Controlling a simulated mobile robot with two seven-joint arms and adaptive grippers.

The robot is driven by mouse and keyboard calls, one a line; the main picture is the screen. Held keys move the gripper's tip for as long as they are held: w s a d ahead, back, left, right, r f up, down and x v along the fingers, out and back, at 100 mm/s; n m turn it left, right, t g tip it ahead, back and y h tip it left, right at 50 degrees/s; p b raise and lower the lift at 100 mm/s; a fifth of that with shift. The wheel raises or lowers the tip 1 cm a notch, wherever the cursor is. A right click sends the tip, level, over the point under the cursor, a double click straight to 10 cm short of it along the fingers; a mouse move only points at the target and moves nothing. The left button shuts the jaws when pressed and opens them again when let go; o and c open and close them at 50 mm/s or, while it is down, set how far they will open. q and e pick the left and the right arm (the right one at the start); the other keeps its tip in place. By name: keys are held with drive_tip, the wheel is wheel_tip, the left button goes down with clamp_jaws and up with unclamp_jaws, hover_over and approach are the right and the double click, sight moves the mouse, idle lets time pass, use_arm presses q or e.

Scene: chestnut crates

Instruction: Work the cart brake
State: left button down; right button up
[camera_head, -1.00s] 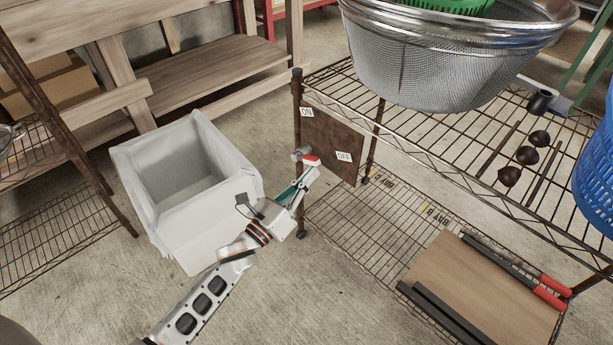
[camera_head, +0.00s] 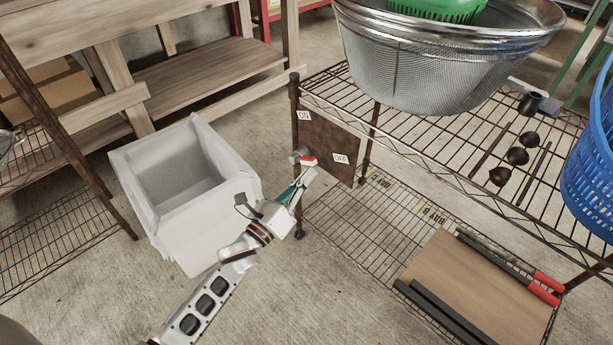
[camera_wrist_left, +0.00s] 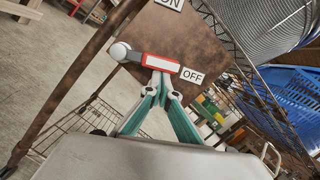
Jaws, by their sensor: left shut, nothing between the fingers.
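The brake plate (camera_head: 328,140) is a rusty brown panel on the end of the wire cart. It bears an ON label (camera_head: 304,116) at its upper left and an OFF label (camera_head: 340,158) at its lower right. The brake lever (camera_wrist_left: 160,63) has a grey round pivot and a red-edged grip; it points from the pivot towards OFF. In the head view the lever (camera_head: 308,161) is partly hidden by my gripper. My left gripper (camera_wrist_left: 161,82) is shut and empty, its green fingertips at the underside of the red grip, seemingly touching it. My right gripper is not in view.
A white bin (camera_head: 190,215) stands on the floor close beside my left arm. The cart's top shelf holds a metal mesh basket (camera_head: 430,65), a blue basket (camera_head: 590,165) and several dark chestnuts. A board (camera_head: 480,290) with red-handled tools lies on the lower shelf.

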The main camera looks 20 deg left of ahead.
sight(304, 162)
use_arm(q)
drive_tip(key=r+n+p, duration=0.1)
drive_tip(key=r+n+y+p, duration=0.1)
drive_tip(key=n, duration=0.1)
drive_tip(key=r+n+p, duration=0.2)
drive_tip(key=shift+w+a, duration=0.3)
drive_tip(key=shift+a, duration=0.05)
drive_tip(key=shift+a+r+g, duration=0.1)
drive_tip(key=shift+a+g, duration=0.05)
drive_tip(key=shift+g, duration=0.15)
drive_tip(key=a+n+p, duration=0.1)
drive_tip(key=n+p, duration=0.1)
drive_tip(key=a+r+n+g+y+p, duration=0.1)
drive_tip(key=n+p, duration=0.1)
drive_tip(key=n, duration=0.1)
drive_tip(key=w+a+r+n+p, duration=0.1)
drive_tip(key=n+p, duration=0.1)
drive_tip(key=shift+a+n, duration=0.4)
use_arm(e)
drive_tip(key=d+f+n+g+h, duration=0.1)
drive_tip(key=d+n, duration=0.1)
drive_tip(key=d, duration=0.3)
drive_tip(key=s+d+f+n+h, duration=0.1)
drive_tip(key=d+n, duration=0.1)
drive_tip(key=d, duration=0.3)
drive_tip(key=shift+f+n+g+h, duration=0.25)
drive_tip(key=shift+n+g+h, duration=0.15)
use_arm(q)
drive_tip(key=shift+w+a+r, duration=0.1)
